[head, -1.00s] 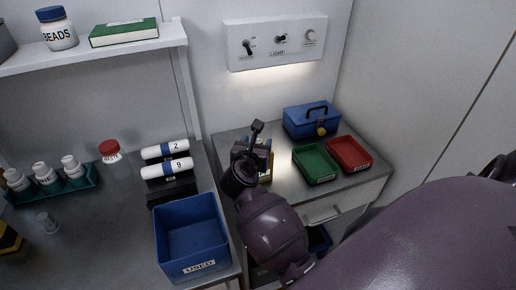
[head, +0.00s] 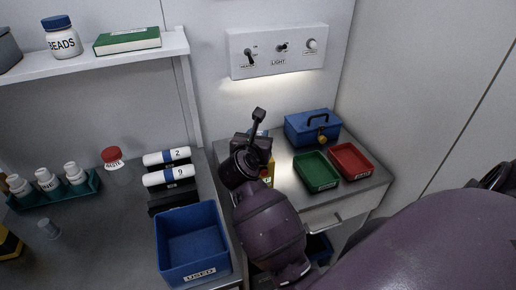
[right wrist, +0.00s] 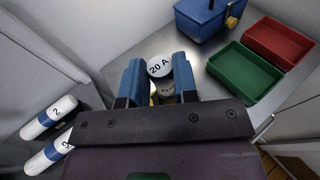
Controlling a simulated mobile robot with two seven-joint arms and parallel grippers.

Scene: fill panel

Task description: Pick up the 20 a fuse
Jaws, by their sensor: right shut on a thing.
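The 20 A fuse (right wrist: 160,70) has a pale round top printed "20 A" and shows between the blue fingers of my right gripper (right wrist: 158,78) in the right wrist view. The gripper is shut on it, with a finger on either side. In the head view my right gripper (head: 254,146) is above the metal cabinet top, and the fuse is mostly hidden behind it. A yellow thing (head: 269,171) shows just below the gripper, partly covered. My left gripper is not in view.
On the cabinet top (head: 286,176) a green tray (head: 317,171), a red tray (head: 351,161) and a blue padlocked box (head: 312,127) stand right of the gripper.

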